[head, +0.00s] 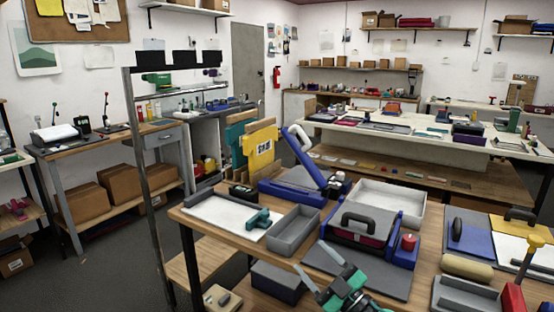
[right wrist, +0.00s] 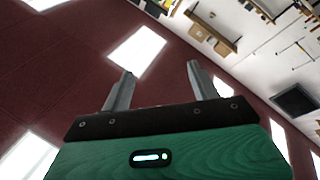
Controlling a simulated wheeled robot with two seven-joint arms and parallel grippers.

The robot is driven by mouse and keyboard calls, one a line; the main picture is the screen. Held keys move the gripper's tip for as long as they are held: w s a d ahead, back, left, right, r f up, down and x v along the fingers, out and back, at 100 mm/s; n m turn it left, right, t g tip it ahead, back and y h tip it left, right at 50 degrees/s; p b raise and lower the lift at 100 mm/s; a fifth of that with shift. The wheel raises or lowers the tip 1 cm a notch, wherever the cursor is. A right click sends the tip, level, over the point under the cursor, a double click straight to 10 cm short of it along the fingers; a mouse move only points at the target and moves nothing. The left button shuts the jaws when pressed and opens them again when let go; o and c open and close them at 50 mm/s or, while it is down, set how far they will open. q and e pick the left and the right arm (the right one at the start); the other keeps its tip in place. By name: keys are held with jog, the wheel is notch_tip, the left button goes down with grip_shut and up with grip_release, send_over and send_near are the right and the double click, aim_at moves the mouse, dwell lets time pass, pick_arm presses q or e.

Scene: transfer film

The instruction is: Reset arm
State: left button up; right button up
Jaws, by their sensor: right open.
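My right gripper (head: 310,256) is at the bottom middle of the head view, over the front part of the wooden worktable (head: 228,240). Its two grey fingers stand apart with nothing between them. The right wrist view shows the same open fingers (right wrist: 160,70), pointing toward the red ceiling with its bright light panels, with a wall and shelves to the upper right. My left gripper is in neither view.
Near my right gripper are a grey tray (head: 292,238), a blue machine with a black handle (head: 350,238) and a grey mat (head: 397,284). Behind stand a white bin (head: 422,215) and a blue press with its lid raised (head: 292,190). Floor (head: 110,270) is open at left.

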jog(key=s+d+f+m+g+h, duration=0.1)
jog(key=s+d+f+m+h, duration=0.5)
jog(key=f+m+h, duration=0.15)
jog(key=s+d+f+m+g+h, duration=0.1)
jog(key=s+d+f+m+h, duration=0.55)
jog(key=f+h, duration=0.25)
jog(key=s+d+f+g+y, duration=0.1)
jog(key=s+f+g, duration=0.4)
jog(key=s, duration=0.6)
jog(key=s+d+f+g+y, duration=0.1)
jog(key=s+f+g, duration=0.45)
jog(key=s, duration=0.65)
notch_tip(320, 180, down, 30)
jog(key=g, duration=0.2)
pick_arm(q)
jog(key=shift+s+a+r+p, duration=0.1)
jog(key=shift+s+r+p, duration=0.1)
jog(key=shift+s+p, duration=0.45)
pick_arm(e)
jog(key=s+d+f, duration=0.3)
jog(key=s+f, duration=1.6)
jog(key=shift+f+n+g+h, duration=0.2)
jog(key=shift+n+g+h, duration=0.15)
jog(key=shift+n, duration=0.05)
